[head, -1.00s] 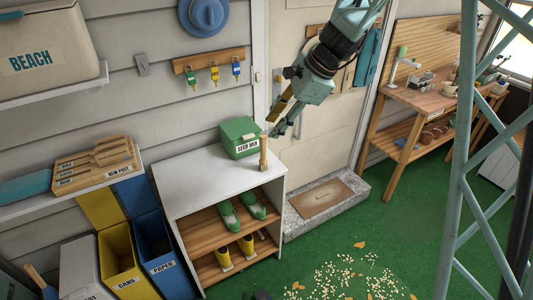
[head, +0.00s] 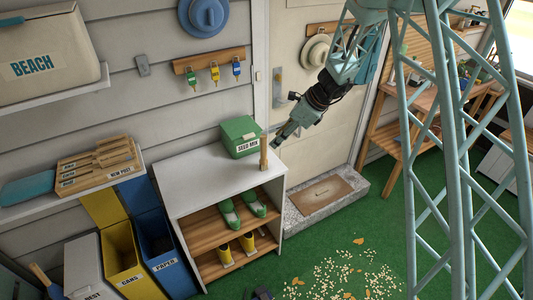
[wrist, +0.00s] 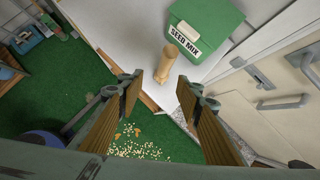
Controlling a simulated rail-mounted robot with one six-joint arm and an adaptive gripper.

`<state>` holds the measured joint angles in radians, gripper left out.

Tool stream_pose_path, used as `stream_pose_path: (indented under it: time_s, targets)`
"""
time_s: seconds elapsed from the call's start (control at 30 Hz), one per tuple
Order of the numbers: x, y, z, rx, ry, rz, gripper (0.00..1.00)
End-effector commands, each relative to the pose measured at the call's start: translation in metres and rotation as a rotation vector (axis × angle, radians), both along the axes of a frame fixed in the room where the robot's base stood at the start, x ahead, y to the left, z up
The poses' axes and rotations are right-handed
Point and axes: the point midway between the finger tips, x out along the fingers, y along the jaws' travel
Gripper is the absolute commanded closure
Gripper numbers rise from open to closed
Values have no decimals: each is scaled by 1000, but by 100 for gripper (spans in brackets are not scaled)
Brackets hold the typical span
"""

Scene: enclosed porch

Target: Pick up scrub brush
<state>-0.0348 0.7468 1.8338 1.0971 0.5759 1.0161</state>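A slim tan wooden piece, which I take to be the scrub brush (head: 264,154), stands upright near the right edge of the white cabinet top (head: 195,178). No bristles can be made out. My gripper (head: 276,143) is just right of its upper part in the head view. In the wrist view my gripper (wrist: 161,92) is open and empty, with its two wood-coloured fingers apart. The brush (wrist: 170,68) shows beyond the fingertips, roughly in line with the gap. No contact shows.
A green seed mix box (head: 240,137) stands close behind the brush on the cabinet. Green shoes (head: 229,213) and yellow boots (head: 225,255) are on the shelves below. The door (head: 300,110) is to the right. Spilled seed (head: 345,275) lies on the green floor.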

Motion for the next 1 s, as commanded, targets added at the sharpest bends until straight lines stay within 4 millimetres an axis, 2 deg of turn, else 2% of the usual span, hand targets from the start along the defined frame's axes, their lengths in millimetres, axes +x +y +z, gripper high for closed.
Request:
stream_pose_path:
  time_s: [0.2,0.73,1.0]
  targets:
    - [9,1,-17,12,25,-45,67]
    - [10,2,-21,14,28,-51,67]
    - [14,13,-39,14,29,-50,67]
